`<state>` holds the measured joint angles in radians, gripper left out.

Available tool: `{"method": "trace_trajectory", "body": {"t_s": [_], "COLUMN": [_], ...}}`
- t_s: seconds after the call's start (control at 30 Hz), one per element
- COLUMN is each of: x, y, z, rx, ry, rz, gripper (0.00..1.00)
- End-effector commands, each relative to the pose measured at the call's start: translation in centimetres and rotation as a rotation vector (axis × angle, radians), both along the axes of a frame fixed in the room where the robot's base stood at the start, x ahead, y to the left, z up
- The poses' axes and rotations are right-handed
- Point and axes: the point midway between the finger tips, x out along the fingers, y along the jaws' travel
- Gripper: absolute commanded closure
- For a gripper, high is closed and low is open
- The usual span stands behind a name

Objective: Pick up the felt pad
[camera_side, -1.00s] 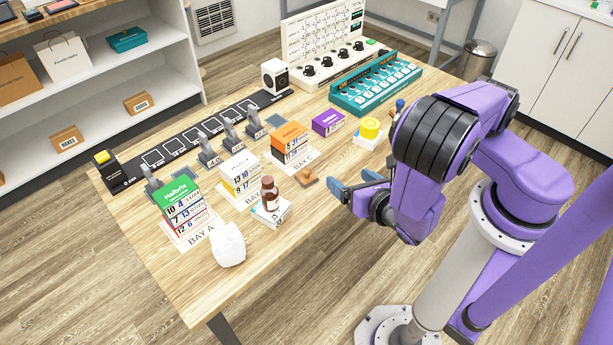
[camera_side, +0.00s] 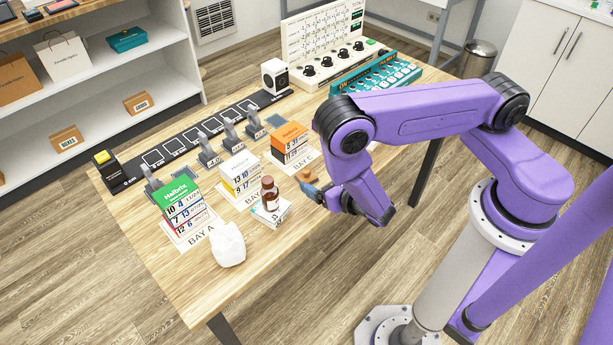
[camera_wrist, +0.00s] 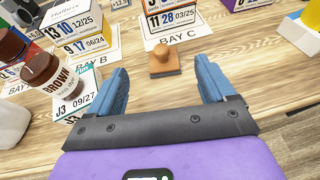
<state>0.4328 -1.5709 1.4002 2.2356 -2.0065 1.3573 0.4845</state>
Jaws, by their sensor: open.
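My gripper (camera_side: 314,192) is low over the front edge of the table, its blue fingers spread and empty in the wrist view (camera_wrist: 161,78). A small tan wooden block with a round knob (camera_wrist: 163,60) sits on the table just beyond the fingertips, between them in the picture and apart from them. It also shows in the side view (camera_side: 307,174), beside the gripper. No other felt pad is clear.
Left of my gripper, a brown bottle (camera_side: 269,190) stands at a white box (camera_side: 272,212). Stacked boxes stand on the BAY A, BAY B and BAY C cards, the orange-topped stack (camera_side: 290,140) behind the block. A white lump (camera_side: 228,245) sits at the front left. Bare wood surrounds the block.

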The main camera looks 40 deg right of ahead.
Motion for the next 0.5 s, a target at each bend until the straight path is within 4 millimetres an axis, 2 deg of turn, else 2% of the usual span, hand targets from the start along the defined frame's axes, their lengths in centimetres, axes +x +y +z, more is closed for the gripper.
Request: {"method": "trace_trajectory", "body": {"t_s": [0.1, 0.37, 0.5], "x": [1.5, 3.0, 4.8], "y": [-0.3, -0.6, -1.1], "z": [-0.6, -1.3, -2.0], "rx": [0.002, 0.001, 0.002], "ry": [0.000, 0.000, -0.001], "rz": [-0.004, -0.004, -0.006], "gripper": [0.17, 0.17, 0.17]}}
